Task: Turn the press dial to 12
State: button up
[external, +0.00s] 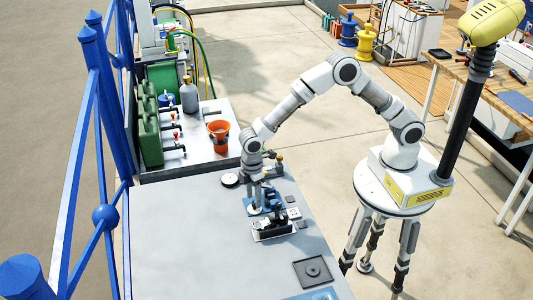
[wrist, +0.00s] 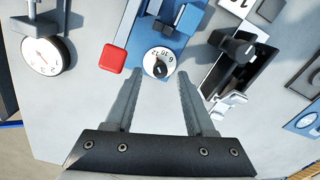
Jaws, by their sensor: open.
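The press dial (wrist: 160,62) is a small round white disc with black numbers, among them 6, 10 and 12, and a dark centre. It sits on the blue press base (wrist: 180,40), which also shows in the external view (external: 276,204). My gripper (wrist: 161,78) is open. Its two fingers reach toward the dial from below in the wrist view, one on each side of it, with a gap between. I cannot tell whether they touch it.
A lever with a red end (wrist: 111,58) lies left of the dial. A round white gauge (wrist: 42,57) stands farther left. A black device on a white plate (wrist: 238,55) is close on the right. The grey tabletop (external: 200,250) is clear at the front left.

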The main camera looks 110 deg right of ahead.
notch_tip(320, 180, up, 16)
jog(key=p, duration=0.1)
jog(key=shift+d, duration=0.2)
jog(key=s+a+r+m+t, duration=0.1)
jog(key=s+r, duration=0.5)
jog(key=s, duration=0.2)
jog(key=s+r+m+t, duration=0.1)
jog(key=s+r+t, duration=0.1)
jog(key=s+r, duration=0.5)
jog(key=s+f+m+t, duration=0.1)
jog(key=s+f+t, duration=0.1)
jog(key=s, duration=1.5)
jog(key=shift+a+f+m+t, duration=0.2)
jog(key=shift+f+m+t, duration=0.1)
jog(key=shift+f, duration=0.55)
